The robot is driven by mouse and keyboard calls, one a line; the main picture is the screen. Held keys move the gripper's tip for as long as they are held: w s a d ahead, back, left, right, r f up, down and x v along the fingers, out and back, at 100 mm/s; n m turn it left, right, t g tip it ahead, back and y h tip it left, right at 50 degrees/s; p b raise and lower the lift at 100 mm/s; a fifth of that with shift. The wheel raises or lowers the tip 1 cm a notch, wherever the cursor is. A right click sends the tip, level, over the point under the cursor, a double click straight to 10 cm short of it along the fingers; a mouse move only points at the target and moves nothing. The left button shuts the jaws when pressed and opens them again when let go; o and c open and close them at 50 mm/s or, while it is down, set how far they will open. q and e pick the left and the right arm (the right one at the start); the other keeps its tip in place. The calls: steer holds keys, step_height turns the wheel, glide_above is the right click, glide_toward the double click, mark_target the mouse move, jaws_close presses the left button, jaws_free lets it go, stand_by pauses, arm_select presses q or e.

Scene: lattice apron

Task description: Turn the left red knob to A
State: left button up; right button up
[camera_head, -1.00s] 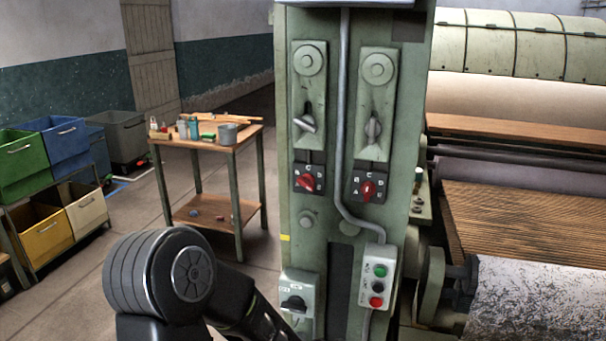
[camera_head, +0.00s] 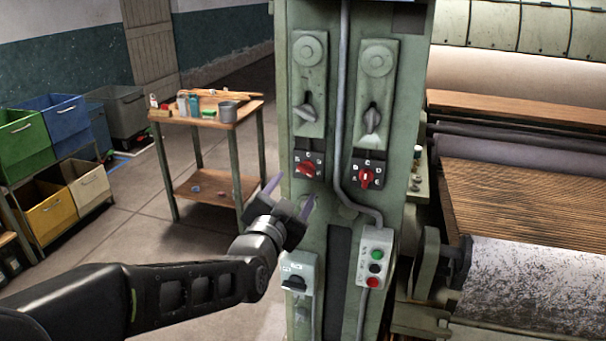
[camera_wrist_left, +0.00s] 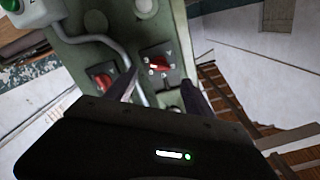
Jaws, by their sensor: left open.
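The left red knob (camera_head: 307,169) sits on a small dark plate lettered A to E on the green machine column. Its handle lies slanted, and I cannot tell which letter it marks. It also shows in the left wrist view (camera_wrist_left: 158,66), between and beyond my fingertips. My left gripper (camera_head: 290,197) is open and empty, just below and left of this knob in the head view, apart from it. It also shows in the left wrist view (camera_wrist_left: 158,82). The right red knob (camera_head: 366,177) is on a similar plate to the right. My right gripper is not in view.
A grey conduit (camera_head: 341,100) runs down between the knobs to a push-button box (camera_head: 376,256). Grey levers (camera_head: 372,118) stand above the plates. A black rotary switch (camera_head: 296,284) is below. A wooden table (camera_head: 236,118) and bins (camera_head: 56,132) stand left.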

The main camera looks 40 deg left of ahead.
mark_target(305, 173)
arm_select(q)
steer(key=p+x, duration=0.2)
steer(key=x, duration=0.4)
steer(key=shift+w+a, duration=0.1)
steer(key=shift+w, duration=0.15)
steer(key=shift+w+a, duration=0.2)
steer(key=shift+w, duration=0.25)
jaws_close()
